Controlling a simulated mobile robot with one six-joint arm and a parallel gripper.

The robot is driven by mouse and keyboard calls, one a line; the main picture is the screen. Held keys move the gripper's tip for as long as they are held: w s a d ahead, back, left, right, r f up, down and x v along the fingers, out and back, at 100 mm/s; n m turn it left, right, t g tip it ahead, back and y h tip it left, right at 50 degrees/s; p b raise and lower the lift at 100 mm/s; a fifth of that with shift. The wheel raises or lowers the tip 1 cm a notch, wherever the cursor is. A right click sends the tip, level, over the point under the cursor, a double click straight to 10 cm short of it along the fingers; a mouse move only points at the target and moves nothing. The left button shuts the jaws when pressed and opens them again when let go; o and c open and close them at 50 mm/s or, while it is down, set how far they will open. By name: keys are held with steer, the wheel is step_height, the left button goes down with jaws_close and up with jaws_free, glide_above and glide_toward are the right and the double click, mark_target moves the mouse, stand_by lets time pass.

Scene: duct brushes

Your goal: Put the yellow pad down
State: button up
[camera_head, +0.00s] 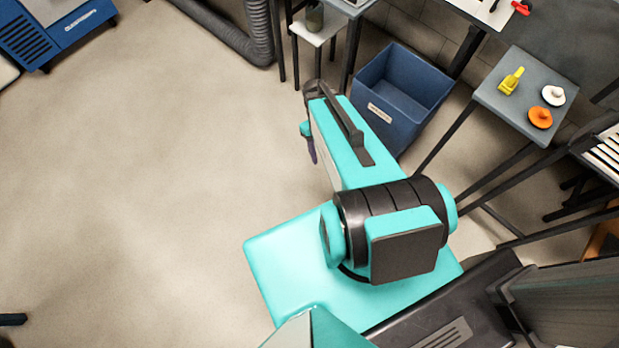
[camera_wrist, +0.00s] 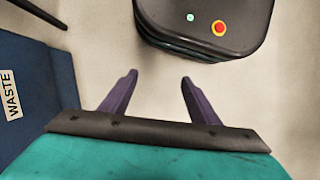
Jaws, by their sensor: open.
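A small yellow piece (camera_head: 511,81) stands on the grey side table (camera_head: 492,96) at the upper right of the head view. In the head view one purple finger (camera_head: 312,151) shows beside my arm, well left of the side table. The gripper touches nothing.
A white round piece (camera_head: 554,95) and an orange round piece (camera_head: 540,118) share the side table. A blue bin (camera_head: 383,117) stands between my arm and that table; a bin marked WASTE (camera_wrist: 38,110) shows in the wrist view.

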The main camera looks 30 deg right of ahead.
steer(key=s+a+f+m+g, duration=0.1)
steer(key=s+a+f, duration=0.4)
steer(key=s+a, duration=0.6)
steer(key=shift+s+a+f, duration=0.15)
steer(key=shift+s+f, duration=0.15)
steer(key=shift+f, duration=0.1)
steer(key=c, duration=0.6)
steer(key=shift+c, duration=0.2)
